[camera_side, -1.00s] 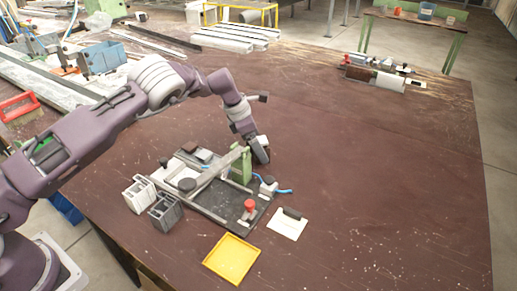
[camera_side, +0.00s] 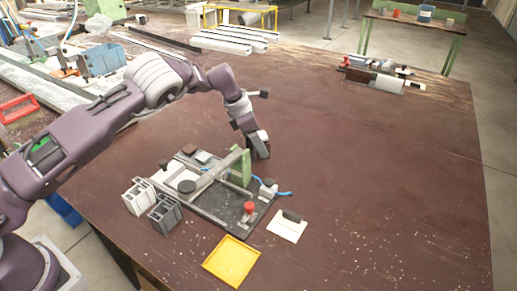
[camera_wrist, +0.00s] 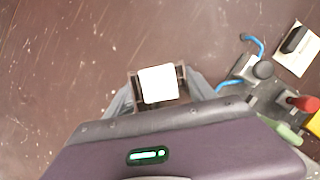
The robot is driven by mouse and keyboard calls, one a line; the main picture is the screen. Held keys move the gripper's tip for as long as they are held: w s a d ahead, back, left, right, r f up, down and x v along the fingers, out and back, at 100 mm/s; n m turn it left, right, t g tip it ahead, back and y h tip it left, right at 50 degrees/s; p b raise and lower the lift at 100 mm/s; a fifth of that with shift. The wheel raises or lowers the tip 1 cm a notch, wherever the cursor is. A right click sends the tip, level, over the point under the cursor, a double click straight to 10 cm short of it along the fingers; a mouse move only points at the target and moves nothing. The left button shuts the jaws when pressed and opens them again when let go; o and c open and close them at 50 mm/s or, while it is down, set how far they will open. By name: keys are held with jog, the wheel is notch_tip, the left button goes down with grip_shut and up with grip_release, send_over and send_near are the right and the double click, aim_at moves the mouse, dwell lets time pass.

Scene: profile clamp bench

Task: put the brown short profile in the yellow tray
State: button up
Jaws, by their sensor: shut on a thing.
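My gripper (camera_wrist: 158,86) is shut on a small block with a pale, cream square face (camera_wrist: 157,84). Darker brownish parts flank this face; I cannot tell whether they belong to the block or the fingertips. In the side view my gripper (camera_side: 258,148) is just behind the clamp fixture, over the brown bench.
The clamp fixture (camera_side: 215,207) has a green upright (camera_side: 241,168), a red knob (camera_side: 249,207) and a blue hose (camera_side: 284,193). Grey hollow profiles (camera_side: 164,213) stand to its left. A pale plate with a black handle (camera_side: 287,228) lies right. The bench's right side is clear.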

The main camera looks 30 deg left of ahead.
notch_tip(320, 180, up, 13)
jog(key=m+g+y, duration=0.3)
jog(key=m+g, duration=0.5)
jog(key=m, duration=1.9)
send_over(225, 269)
jog(key=w, duration=0.2)
notch_tip(225, 269, down, 15)
jog(key=shift+f, duration=0.1)
jog(key=o, duration=1.5)
jog(key=v, duration=1.2)
jog(key=shift+s+r, duration=0.2)
jog(key=shift+r, duration=0.1)
